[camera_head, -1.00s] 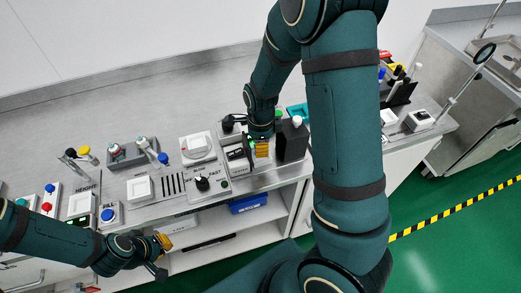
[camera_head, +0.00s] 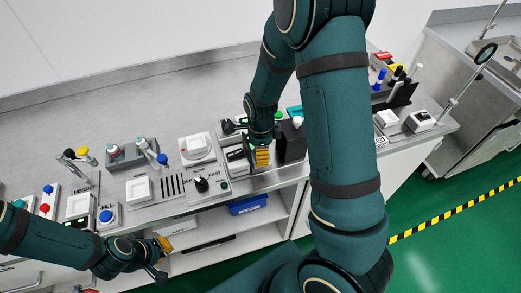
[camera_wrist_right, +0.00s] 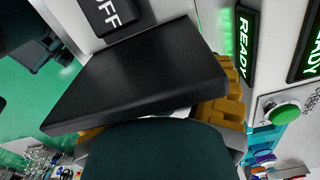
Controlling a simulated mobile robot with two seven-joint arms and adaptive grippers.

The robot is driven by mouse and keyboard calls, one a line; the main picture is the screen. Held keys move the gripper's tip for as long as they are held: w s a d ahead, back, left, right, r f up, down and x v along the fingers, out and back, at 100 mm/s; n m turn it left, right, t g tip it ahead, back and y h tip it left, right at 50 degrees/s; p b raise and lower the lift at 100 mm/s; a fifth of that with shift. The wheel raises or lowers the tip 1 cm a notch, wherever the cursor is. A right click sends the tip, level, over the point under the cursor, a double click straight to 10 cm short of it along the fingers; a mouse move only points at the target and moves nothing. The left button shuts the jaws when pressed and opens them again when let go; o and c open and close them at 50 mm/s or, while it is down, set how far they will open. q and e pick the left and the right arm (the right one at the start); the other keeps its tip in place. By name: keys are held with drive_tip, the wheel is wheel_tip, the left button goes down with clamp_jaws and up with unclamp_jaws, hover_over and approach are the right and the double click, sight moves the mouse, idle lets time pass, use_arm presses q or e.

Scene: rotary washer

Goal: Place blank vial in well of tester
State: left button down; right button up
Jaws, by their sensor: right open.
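My right gripper (camera_head: 261,156) is open at the front of the bench, beside a white device with a dark panel (camera_head: 237,160) that may be the tester. In the right wrist view, a black slab-like part (camera_wrist_right: 140,75) sits close in front of the gripper, with orange fingertip pads showing at both sides of it. Whether the pads touch it cannot be told. A green-lit READY display (camera_wrist_right: 246,45) is to its right. No blank vial or well can be made out. My left gripper (camera_head: 163,257) is open and empty, low in front of the bench.
A black box (camera_head: 291,142) stands right of my right gripper. A stirrer-like device with a black knob (camera_head: 201,184) is to the left, and a grey rack (camera_head: 130,154) with capped vials is farther left. A green button (camera_wrist_right: 284,113) shows in the wrist view. The back bench surface is clear.

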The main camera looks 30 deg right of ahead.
wheel_tip(320, 180, up, 12)
drive_tip(key=p, duration=0.2)
drive_tip(key=shift+r+p, duration=0.1)
drive_tip(key=shift+p, duration=0.3)
drive_tip(key=shift+s, duration=0.1)
